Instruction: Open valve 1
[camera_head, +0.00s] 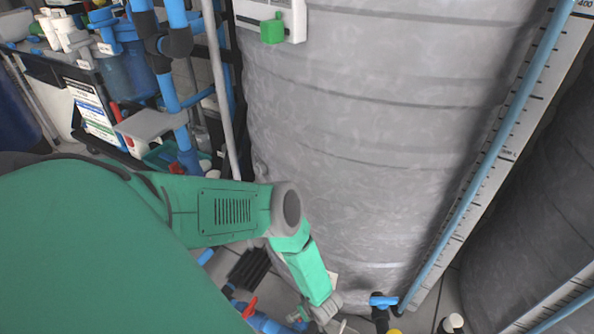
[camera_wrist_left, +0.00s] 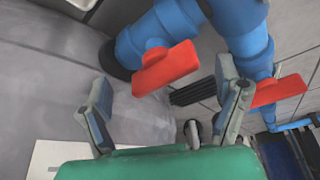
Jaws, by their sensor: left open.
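In the left wrist view, a red valve handle (camera_wrist_left: 165,68) sits on a thick blue pipe (camera_wrist_left: 135,45), ahead of my left gripper (camera_wrist_left: 165,98). The gripper's two fingers are spread apart with nothing between them, and the handle lies just beyond the fingertips. A second red handle (camera_wrist_left: 278,92) is to the right, outside the right finger. In the head view, a red handle (camera_head: 250,307) shows low down near the floor, left of my left gripper (camera_head: 318,314). No number is readable on any valve. My right gripper is out of view.
A large grey ribbed tank (camera_head: 380,130) fills the middle, with a blue sight tube (camera_head: 490,150) and scale along its right side. Blue pipes (camera_head: 172,70) and filter equipment stand at upper left. A dark tank (camera_head: 530,200) is at right.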

